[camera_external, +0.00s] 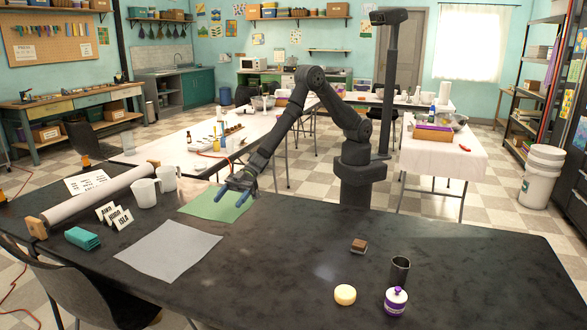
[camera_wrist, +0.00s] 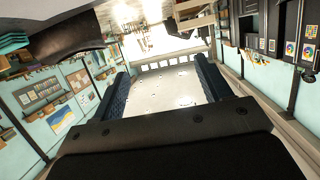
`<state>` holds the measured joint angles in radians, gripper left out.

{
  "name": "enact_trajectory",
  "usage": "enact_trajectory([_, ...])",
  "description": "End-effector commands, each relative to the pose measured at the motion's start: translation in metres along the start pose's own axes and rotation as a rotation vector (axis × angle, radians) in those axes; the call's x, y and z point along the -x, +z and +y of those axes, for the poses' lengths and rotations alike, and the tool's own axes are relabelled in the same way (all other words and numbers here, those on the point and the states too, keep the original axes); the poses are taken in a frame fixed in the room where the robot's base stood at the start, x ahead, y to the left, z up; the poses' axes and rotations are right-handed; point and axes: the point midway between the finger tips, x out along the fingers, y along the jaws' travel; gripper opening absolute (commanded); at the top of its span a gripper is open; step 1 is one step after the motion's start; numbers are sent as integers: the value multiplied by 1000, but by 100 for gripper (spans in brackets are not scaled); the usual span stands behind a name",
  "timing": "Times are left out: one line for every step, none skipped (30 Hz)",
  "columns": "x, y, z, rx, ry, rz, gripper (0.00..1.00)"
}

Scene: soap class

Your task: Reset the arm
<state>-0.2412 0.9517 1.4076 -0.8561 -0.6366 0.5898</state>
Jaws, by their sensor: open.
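My arm rises from its dark base at the middle of the black table (camera_external: 260,285) and bends over to the left. My gripper (camera_external: 229,196) is open and empty, with blue fingertips, above the green sheet (camera_external: 204,208). The exact height above the sheet is hard to tell. In the wrist view the two dark blue fingers of my gripper (camera_wrist: 164,80) stand apart with nothing held between them. Behind them that view shows the room tilted, with a bright area beyond.
A grey sheet (camera_external: 170,250), name cards (camera_external: 114,215), a teal stack (camera_external: 83,238), white pitchers (camera_external: 146,193) and a paper roll (camera_external: 98,195) lie left. At right stand a yellow soap (camera_external: 345,295), brown block (camera_external: 358,245), dark cup (camera_external: 399,270) and purple-lidded jar (camera_external: 395,301). The front middle is clear.

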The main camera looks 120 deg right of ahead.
Motion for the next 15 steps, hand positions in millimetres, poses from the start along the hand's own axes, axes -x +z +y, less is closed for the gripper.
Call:
enact_trajectory([3, 1, 11, -5, 17, 0, 71])
enact_trajectory([4, 2, 17, -8, 26, 0, 71])
enact_trajectory([7, 2, 25, -12, 39, 0, 71])
enact_trajectory([8, 3, 30, -15, 48, 0, 71])
enact_trajectory([10, 3, 36, -18, 57, 0, 71])
enact_trajectory([12, 4, 44, -22, 70, 0, 71])
enact_trajectory([14, 5, 50, -25, 80, 0, 71])
enact_trajectory([16, 5, 56, -28, 89, 0, 71])
enact_trajectory([18, 6, 63, -31, 100, 0, 71])
enact_trajectory([20, 7, 68, -34, 110, 0, 71])
enact_trajectory([22, 7, 74, -37, 119, 0, 71])
enact_trajectory([25, 8, 82, -41, 131, 0, 71])
enact_trajectory([27, 9, 87, -44, 139, 0, 71])
enact_trajectory([29, 10, 92, -46, 148, 0, 71])
enact_trajectory([32, 11, 100, -51, 161, 0, 71])
